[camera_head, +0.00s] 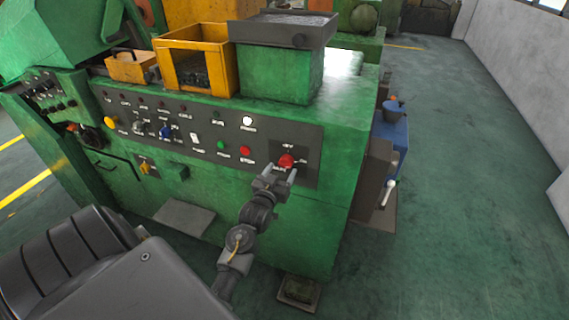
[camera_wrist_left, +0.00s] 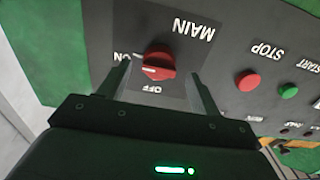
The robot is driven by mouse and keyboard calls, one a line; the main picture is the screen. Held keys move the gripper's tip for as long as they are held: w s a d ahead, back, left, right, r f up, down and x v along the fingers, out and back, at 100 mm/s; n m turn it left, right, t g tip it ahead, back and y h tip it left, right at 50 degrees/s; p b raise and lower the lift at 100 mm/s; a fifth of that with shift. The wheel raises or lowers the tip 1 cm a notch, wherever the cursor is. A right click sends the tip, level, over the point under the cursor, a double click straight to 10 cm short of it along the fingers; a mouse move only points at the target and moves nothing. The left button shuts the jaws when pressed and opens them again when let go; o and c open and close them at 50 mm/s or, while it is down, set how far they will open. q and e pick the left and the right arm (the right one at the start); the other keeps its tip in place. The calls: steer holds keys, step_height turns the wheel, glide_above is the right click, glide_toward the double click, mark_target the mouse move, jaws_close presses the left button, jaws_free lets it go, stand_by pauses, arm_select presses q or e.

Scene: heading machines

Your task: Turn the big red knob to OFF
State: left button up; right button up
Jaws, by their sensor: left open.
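The big red knob (camera_head: 286,161) sits at the right end of the dark control panel on the green machine. In the left wrist view the knob (camera_wrist_left: 160,62) is on a plate marked MAIN, with ON to the left and OFF below; the lettering looks turned over. A white mark shows on the knob's left side, nearer the ON label. My left gripper (camera_head: 279,172) is open just in front of the knob. In the left wrist view its fingers (camera_wrist_left: 160,80) stand on either side of the knob, with gaps visible. My right gripper is not in view.
A red STOP button (camera_head: 245,151) and a green START button (camera_head: 220,145) sit left of the knob. A grey tray (camera_head: 290,28) and a yellow box (camera_head: 193,43) stand on the machine.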

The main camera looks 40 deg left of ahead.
mark_target(284, 167)
arm_select(q)
steer(key=shift+p+x, duration=0.3)
steer(key=shift+x, duration=1.55)
steer(key=c, duration=1)
steer(key=shift+o, duration=0.2)
